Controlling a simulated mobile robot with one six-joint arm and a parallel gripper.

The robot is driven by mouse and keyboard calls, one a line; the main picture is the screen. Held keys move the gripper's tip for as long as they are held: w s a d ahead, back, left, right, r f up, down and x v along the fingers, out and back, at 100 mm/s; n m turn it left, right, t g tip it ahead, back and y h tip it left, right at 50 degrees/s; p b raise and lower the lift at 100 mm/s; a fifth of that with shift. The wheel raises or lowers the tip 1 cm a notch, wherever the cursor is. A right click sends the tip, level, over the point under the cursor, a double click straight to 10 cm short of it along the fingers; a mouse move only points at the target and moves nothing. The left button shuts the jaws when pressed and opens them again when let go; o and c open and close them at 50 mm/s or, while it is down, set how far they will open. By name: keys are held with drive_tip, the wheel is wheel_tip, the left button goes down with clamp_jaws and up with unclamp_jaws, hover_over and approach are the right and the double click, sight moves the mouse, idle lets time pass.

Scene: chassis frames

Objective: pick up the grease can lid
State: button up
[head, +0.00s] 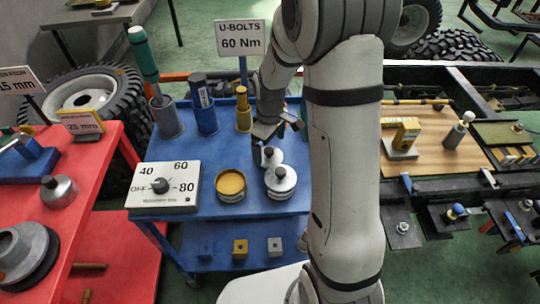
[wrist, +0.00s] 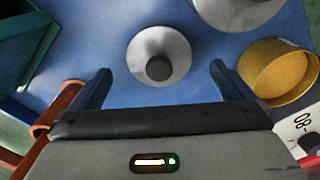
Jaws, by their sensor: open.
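A silver lid-like piece with a black knob (head: 270,157) stands on the blue cart top, partly behind my arm. In the wrist view this silver piece (wrist: 141,45) lies just beyond and between my fingertips, with nothing gripped. My gripper (head: 266,139) is open above it, its two fingers also showing in the wrist view (wrist: 160,72). An open can of yellow-brown grease (head: 231,184) stands to the left.
A dial box (head: 163,187) marked 40, 60, 80 stands at the cart's front left. Several upright tools in holders, including a blue one (head: 205,112), line the back near a U-BOLTS sign (head: 240,38). A teal container (wrist: 22,45) is at the left in the wrist view.

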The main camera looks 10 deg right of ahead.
sight(270, 150)
drive_tip(key=shift+d+f, duration=0.1)
drive_tip(key=shift+f, duration=1.9)
drive_tip(key=shift+c, duration=0.6)
drive_tip(key=c, duration=0.8)
drive_tip(key=shift+c, duration=0.2)
